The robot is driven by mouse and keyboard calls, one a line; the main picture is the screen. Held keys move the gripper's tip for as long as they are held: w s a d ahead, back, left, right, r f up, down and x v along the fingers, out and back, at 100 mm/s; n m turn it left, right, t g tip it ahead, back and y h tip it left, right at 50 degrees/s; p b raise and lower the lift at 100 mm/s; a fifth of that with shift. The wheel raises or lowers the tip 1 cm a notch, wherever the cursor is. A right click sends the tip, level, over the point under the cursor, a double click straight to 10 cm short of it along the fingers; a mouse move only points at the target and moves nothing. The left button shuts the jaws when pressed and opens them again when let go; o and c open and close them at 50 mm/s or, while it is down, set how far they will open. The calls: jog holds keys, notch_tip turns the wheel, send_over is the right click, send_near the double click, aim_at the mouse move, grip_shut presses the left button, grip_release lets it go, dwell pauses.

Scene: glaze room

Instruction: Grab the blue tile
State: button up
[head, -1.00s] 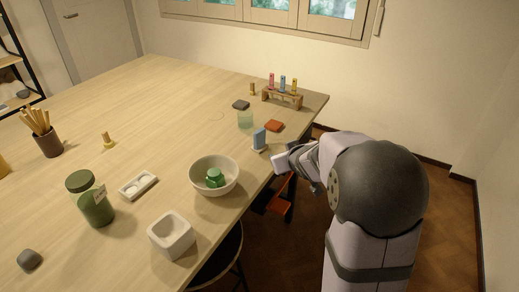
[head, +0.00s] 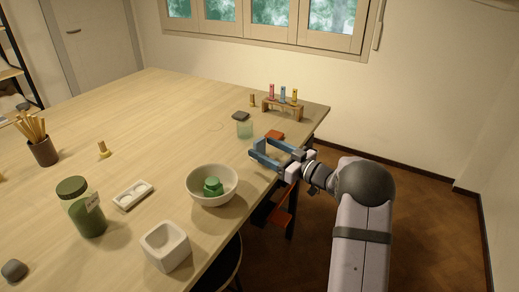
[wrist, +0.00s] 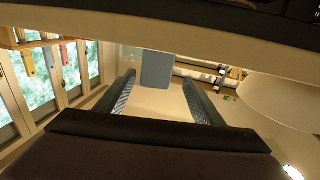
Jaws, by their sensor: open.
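The blue tile (wrist: 157,70) shows in the wrist view as a blue-grey slab between the two fingertips, with a gap on each side. My gripper (wrist: 160,80) is open and empty there, and its fingers flank the tile without visible contact. In the head view my gripper (head: 257,151) reaches over the table's right edge at the tile's place. Its blue-grey fingers are spread, and I cannot tell the tile or its white stand apart from them there.
A white bowl (head: 204,198) with a green object (head: 213,186) stands nearest on the left. An orange-red tile (head: 274,135), a dark tile (head: 240,116), a greenish glass (head: 245,129) and a wooden rack (head: 283,110) with coloured tubes stand behind. The table's left middle (head: 165,115) is clear.

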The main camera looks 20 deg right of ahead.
jog(key=shift+d+p+x, duration=0.15)
jog(key=shift+p+x, duration=0.4)
jog(key=shift+x, duration=1.3)
jog(key=shift+d+p+x, duration=0.1)
jog(key=shift+p+x, duration=0.4)
jog(key=shift+x, duration=1.35)
jog(key=shift+w, duration=0.1)
jog(key=c, duration=1.2)
